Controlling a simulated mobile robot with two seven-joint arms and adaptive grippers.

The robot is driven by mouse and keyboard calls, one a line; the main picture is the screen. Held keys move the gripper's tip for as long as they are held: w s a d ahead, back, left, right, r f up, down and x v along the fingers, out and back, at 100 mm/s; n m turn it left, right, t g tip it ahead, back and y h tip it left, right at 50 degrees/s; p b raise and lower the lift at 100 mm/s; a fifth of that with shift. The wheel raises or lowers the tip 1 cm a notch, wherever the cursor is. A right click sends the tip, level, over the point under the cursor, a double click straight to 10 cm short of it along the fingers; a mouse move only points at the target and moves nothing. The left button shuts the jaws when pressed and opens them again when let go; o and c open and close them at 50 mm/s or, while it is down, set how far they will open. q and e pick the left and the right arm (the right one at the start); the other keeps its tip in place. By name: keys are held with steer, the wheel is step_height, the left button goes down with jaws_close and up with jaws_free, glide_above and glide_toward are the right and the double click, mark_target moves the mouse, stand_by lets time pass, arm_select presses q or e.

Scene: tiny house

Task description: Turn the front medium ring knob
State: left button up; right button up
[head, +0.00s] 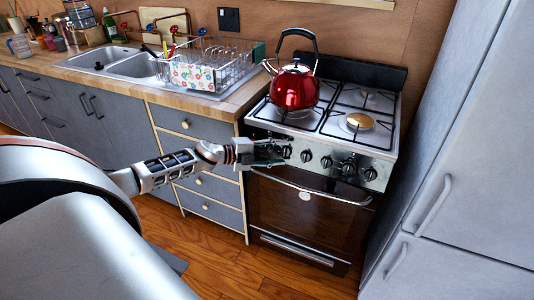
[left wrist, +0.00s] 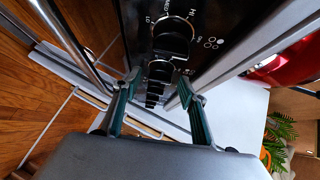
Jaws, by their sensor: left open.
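A row of several black knobs (head: 326,161) runs along the steel front panel of the stove (head: 380,148). I cannot tell from the markings which one is the front medium ring knob. My left gripper (head: 268,152) is at the left end of this row, in front of the panel. In the left wrist view the open, empty left gripper (left wrist: 160,84) has one finger on each side of the knob row. A knob (left wrist: 160,70) shows between the fingertips; contact is unclear. A larger-looking knob (left wrist: 172,38) with LO and HI marks lies beyond it. My right gripper is not in view.
A red kettle (head: 294,88) stands on the back left of the hob. The oven door handle (head: 310,186) runs below the knobs. Drawers (head: 205,160) stand left of the stove, and a grey fridge (head: 460,130) stands close on the right.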

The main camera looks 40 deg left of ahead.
arm_select(q)
steer(key=v, duration=1.1)
steer(key=shift+s, duration=0.25)
steer(key=shift+a+r, duration=0.1)
steer(key=shift+a, duration=0.05)
steer(key=s+d+f+n+g+y+p, duration=0.1)
steer(key=s+d+f+n, duration=0.4)
steer(key=s+d, duration=0.3)
steer(key=s+d+f+n+y, duration=0.2)
steer(key=s+d+f+n, duration=0.4)
steer(key=d, duration=0.6)
steer(key=s+d+f+n+g+y+p, duration=0.1)
steer(key=s+d+f+n+y, duration=0.1)
steer(key=s+d+f+n, duration=0.4)
steer(key=s+d+f, duration=0.3)
steer(key=s+d, duration=0.1)
steer(key=shift+g+p, duration=0.3)
steer(key=shift+p, duration=0.05)
